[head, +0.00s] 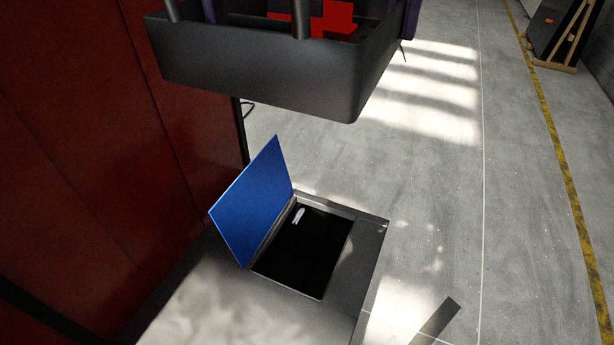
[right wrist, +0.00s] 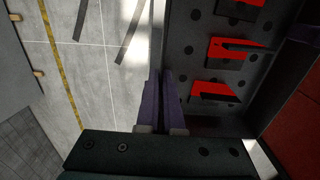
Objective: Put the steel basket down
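The dark steel basket (head: 262,76) hangs in the air at the top of the head view, with red pieces (head: 318,18) inside. Its perforated floor shows in the right wrist view (right wrist: 205,62). My right gripper (right wrist: 163,105) has its purple fingers close together on the basket's side wall; part of it also shows in the head view (head: 406,18). My left gripper (head: 213,10) shows only as a purple piece at the basket's left side, cut by the frame edge. It appears to grip that side, but its fingertips are hidden.
Below the basket is a grey surface (head: 245,310) with a black recess (head: 303,255), a small pale item (head: 299,215) in it, and a raised blue panel (head: 252,200). A dark red wall (head: 85,130) stands at left. Open concrete floor (head: 430,180) lies at right.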

